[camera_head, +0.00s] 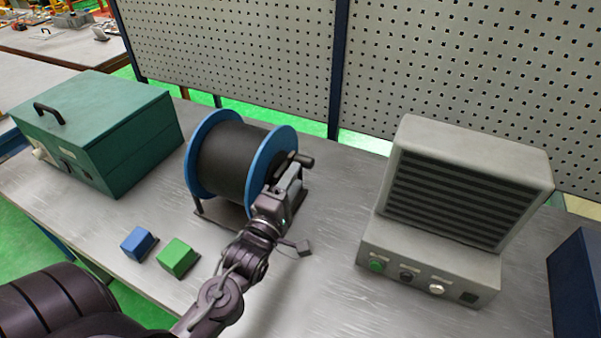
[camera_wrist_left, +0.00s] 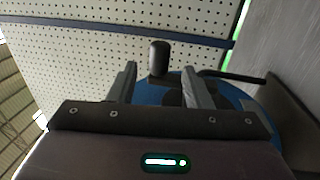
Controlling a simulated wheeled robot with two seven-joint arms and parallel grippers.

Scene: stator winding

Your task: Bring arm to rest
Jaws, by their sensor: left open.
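My left arm comes in from the lower left in the head view. Its gripper (camera_head: 291,183) is at the right flange of the wire spool (camera_head: 235,155), which has blue flanges and a dark winding. A dark crank handle (camera_head: 299,159) sticks out from that flange, just beyond the fingertips. In the left wrist view the two fingers (camera_wrist_left: 160,88) stand apart, with the dark handle (camera_wrist_left: 159,58) showing between and beyond them. The blue flange (camera_wrist_left: 150,92) is behind the fingers. I cannot tell whether the fingers touch the handle. My right gripper is not in view.
A green case (camera_head: 103,130) stands at the left of the metal table (camera_head: 312,250). A blue block (camera_head: 138,244) and a green block (camera_head: 177,257) lie in front of the spool. A grey control box (camera_head: 430,270) stands at the right. A perforated panel (camera_head: 240,50) rises behind.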

